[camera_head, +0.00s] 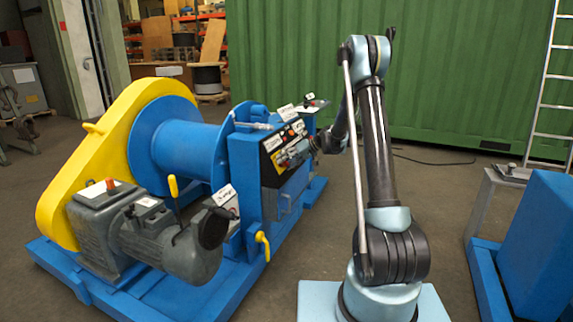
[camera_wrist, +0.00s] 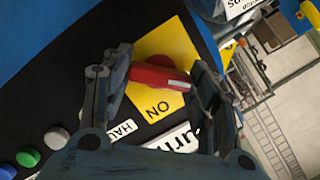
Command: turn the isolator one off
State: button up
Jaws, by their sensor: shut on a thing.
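The isolator's red handle (camera_wrist: 158,78) lies across a yellow plate (camera_wrist: 178,38) on a black panel in the wrist view. The word ON shows on the plate, just below the handle in this view. My gripper (camera_wrist: 162,66) has a finger on each side of the handle and is shut on it. In the head view my gripper (camera_head: 296,155) is at the sloping black panel (camera_head: 270,150) of the blue winch frame. There the handle is mostly hidden by the gripper.
Green, blue and white buttons (camera_wrist: 28,157) sit on the panel beside my gripper. The blue winch drum (camera_head: 185,152), yellow guard (camera_head: 85,180) and grey motor (camera_head: 180,245) stand left of the panel. A blue cabinet (camera_head: 540,230) is at right. Floor behind my arm is mostly clear.

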jog(key=shift+d+f, duration=0.1)
dwell(0.4)
jog(key=o, duration=1.1)
jog(key=shift+c, duration=0.2)
jog(key=v, duration=1.1)
jog(key=shift+d+r, duration=0.3)
